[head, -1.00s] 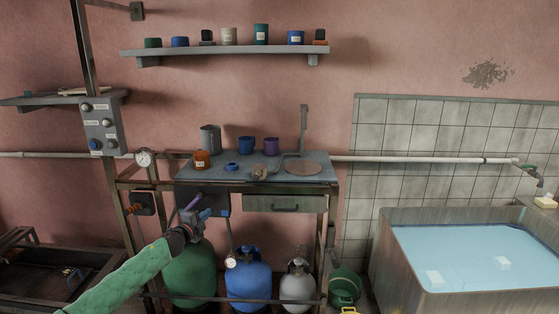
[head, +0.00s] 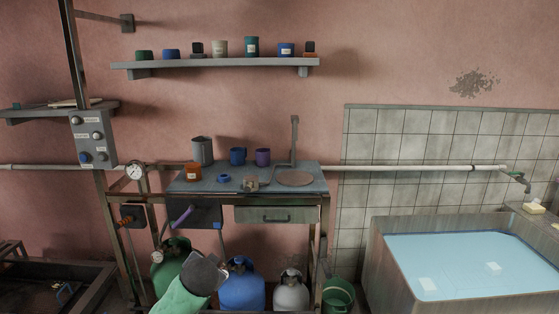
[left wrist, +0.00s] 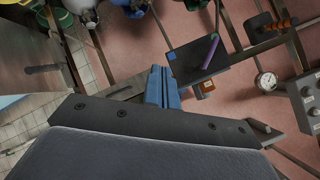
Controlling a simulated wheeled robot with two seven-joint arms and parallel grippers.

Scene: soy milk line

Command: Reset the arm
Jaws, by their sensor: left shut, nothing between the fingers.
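My left arm in its green sleeve comes in at the bottom of the head view, with the dark wrist (head: 207,274) in front of the green gas cylinder (head: 166,268). My left gripper's blue fingers (left wrist: 163,80) show in the left wrist view, closed together with nothing between them. In the head view the fingers are mostly hidden behind the wrist. A purple lever (head: 182,216) sticks out at the dark box (head: 207,217) under the table, clear of my gripper. It also shows in the left wrist view (left wrist: 210,51). My right gripper is not in view.
The worktable (head: 217,185) carries mugs, a jug and an orange jar. Blue (head: 242,290) and grey (head: 290,292) cylinders stand below it near my wrist. A water-filled basin (head: 380,275) is at right. A control post (head: 92,140) and pressure gauge (head: 135,171) stand at left.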

